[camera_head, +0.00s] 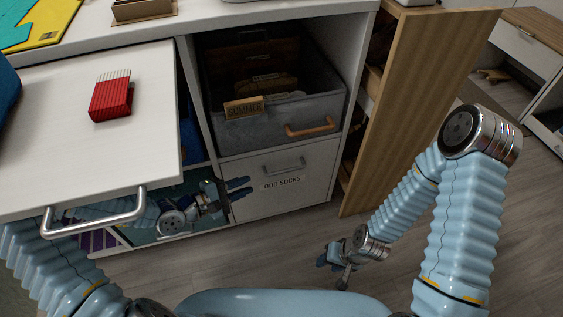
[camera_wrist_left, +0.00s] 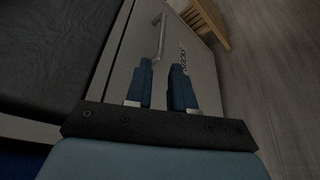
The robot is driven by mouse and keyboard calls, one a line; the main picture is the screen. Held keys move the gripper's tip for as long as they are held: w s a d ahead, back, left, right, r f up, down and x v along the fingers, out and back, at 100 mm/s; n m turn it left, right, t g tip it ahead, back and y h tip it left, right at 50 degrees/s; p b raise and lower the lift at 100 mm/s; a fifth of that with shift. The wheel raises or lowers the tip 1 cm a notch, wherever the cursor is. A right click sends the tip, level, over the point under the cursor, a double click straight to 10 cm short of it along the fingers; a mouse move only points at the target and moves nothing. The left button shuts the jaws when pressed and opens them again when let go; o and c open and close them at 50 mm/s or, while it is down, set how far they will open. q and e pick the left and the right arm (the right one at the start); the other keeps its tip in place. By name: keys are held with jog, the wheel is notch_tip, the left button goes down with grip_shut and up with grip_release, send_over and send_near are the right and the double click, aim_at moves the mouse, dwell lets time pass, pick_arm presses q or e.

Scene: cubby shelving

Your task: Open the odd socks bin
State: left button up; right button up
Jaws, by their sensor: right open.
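The odd socks bin (camera_head: 300,200) is a white-fronted bin low in the shelving, with a label reading ODD SOCKS and a grey bar handle (camera_head: 285,166) near its top edge. Its front looks shut. My left gripper (camera_head: 240,190) is just left of the label, below and left of the handle, with nothing between its fingers. In the left wrist view the two blue fingers (camera_wrist_left: 160,88) are apart, and the handle (camera_wrist_left: 160,36) lies beyond their tips. My right gripper (camera_head: 328,258) is low over the floor, away from the bin.
A grey fabric bin (camera_head: 280,127) marked SUMMER sits above, with a wooden handle. A pulled-out white drawer (camera_head: 70,140) with a metal handle and a red box (camera_head: 112,98) overhangs my left arm. A wooden door (camera_head: 425,80) stands open at right. Floor in front is clear.

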aim_at(275, 174)
pick_arm(q)
jog(key=x, duration=1.2)
jog(key=shift+d+f+b, duration=0.15)
jog(key=shift+d+b, duration=0.15)
jog(key=shift+b, duration=0.1)
grip_shut()
